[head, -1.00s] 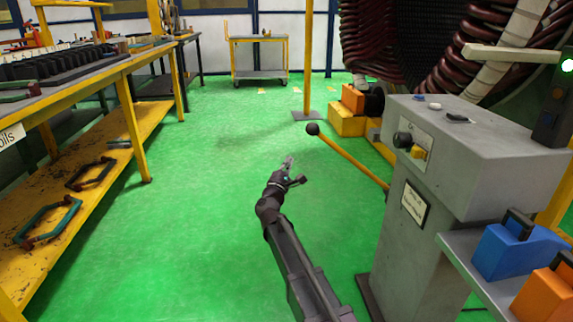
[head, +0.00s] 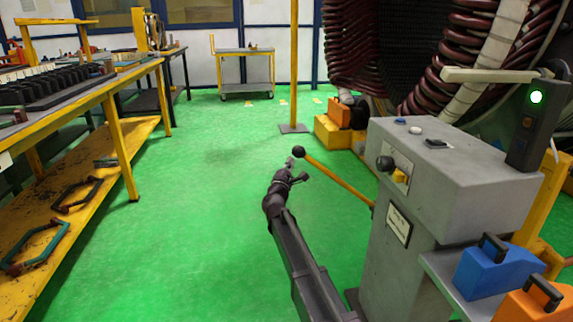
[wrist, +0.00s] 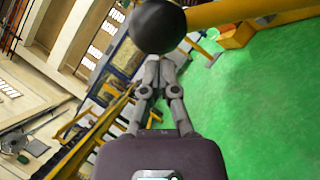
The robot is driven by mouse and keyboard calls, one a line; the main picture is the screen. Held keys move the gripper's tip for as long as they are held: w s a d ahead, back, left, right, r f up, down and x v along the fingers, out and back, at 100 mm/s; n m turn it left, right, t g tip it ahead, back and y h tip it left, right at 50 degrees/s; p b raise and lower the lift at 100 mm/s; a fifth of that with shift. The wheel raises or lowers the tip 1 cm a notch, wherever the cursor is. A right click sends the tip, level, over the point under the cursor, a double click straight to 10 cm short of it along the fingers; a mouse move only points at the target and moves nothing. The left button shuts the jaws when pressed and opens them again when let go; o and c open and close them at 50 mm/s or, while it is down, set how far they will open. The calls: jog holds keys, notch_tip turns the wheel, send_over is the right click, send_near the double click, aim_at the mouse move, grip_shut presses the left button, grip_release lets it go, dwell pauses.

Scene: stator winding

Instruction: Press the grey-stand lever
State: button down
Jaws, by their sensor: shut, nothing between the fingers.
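The grey stand (head: 450,180) is right of centre in the head view. Its lever (head: 338,178) is a yellow bar that sticks out to the left and up, ending in a black ball knob (head: 298,152). My gripper (head: 290,162) is shut and empty, close beside the knob in the head view. In the wrist view the black knob (wrist: 158,24) is large, just beyond the shut fingertips (wrist: 160,62), with the yellow bar (wrist: 245,12) running right. I cannot tell whether the fingertips touch the knob.
A yellow workbench (head: 90,90) with several parts stands along the left. Blue (head: 490,268) and orange (head: 535,303) boxes with black handles sit on a shelf at the stand's right. A yellow post (head: 294,70) rises behind the lever. Green floor (head: 190,220) is clear left of my arm.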

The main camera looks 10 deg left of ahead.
jog(key=shift+r, duration=0.15)
dwell(0.3)
jog(key=w+d+r+m+g+p, duration=0.1)
jog(key=w+d+r+m+p, duration=0.1)
jog(key=d+r+p, duration=0.5)
jog(key=w+d+r+m+g+h+p, duration=0.1)
jog(key=w+d+r+m+g+p, duration=0.1)
jog(key=d+r+p, duration=0.6)
jog(key=shift+w+d+r+m+g+p, duration=0.25)
jog(key=shift+w+d+m+p, duration=0.3)
jog(key=shift+d+m+p, duration=1.55)
jog(key=shift+a+n+p, duration=0.7)
jog(key=shift+n, duration=0.1)
jog(key=shift+a, duration=0.1)
jog(key=w+a+b+v, duration=0.1)
jog(key=a+v, duration=0.1)
jog(key=v, duration=1.1)
jog(key=shift+a+f, duration=0.25)
jog(key=shift+a, duration=0.05)
